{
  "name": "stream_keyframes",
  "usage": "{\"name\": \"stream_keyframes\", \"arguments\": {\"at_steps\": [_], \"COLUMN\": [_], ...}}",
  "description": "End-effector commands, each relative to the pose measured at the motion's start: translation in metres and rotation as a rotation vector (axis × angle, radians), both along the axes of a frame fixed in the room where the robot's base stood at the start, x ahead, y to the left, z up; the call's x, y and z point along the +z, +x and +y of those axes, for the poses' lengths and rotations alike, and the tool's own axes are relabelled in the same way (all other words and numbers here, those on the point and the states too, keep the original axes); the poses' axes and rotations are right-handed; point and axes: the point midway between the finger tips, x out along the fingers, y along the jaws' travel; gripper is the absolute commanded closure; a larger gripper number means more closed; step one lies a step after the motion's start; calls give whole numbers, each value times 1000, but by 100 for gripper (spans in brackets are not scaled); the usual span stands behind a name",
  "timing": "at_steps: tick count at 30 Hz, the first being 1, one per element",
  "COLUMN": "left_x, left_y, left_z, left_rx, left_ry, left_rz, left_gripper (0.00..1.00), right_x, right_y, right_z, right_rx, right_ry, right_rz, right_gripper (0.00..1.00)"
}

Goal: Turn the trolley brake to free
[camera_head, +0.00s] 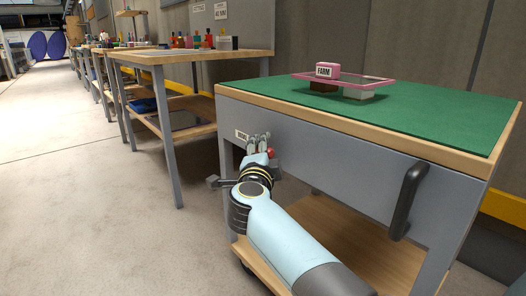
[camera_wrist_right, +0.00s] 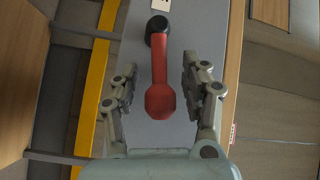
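The trolley (camera_head: 330,160) has a green top and a grey side panel. Its brake lever is red with a rounded end and a black hub. In the right wrist view the red lever (camera_wrist_right: 161,75) runs down the picture from the hub (camera_wrist_right: 158,27). In the head view only a bit of red (camera_head: 271,153) shows beside my gripper. My right gripper (camera_head: 260,142) is at the panel's left end. In its wrist view the open fingers (camera_wrist_right: 158,80) stand on either side of the lever, with gaps on both sides. My left gripper is out of view.
A black handle (camera_head: 408,200) sticks out from the panel's right end. A pink frame (camera_head: 372,80) with a FARM block (camera_head: 325,71) rests on blocks on the green top. Left stands a wooden workbench (camera_head: 190,56) with small items. The floor at left is clear.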

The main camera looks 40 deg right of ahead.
Motion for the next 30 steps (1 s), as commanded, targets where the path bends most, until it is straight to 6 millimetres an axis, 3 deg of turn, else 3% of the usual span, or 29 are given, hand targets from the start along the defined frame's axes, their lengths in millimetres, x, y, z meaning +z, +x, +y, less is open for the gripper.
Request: {"name": "stream_keyframes", "arguments": {"at_steps": [1, 11, 28, 30], "left_x": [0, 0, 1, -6], "left_y": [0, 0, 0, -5], "left_z": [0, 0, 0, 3], "left_rx": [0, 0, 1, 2], "left_ry": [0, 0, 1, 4], "left_rz": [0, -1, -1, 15], "left_gripper": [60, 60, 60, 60], "right_x": [0, 0, -1, 0], "right_y": [0, 0, -1, -1], "right_z": [0, 0, 0, 0], "right_rx": [0, 0, -1, -1], "right_ry": [0, 0, 1, 0], "right_rz": [0, 0, 10, 16], "right_gripper": [59, 100, 100, 100]}}
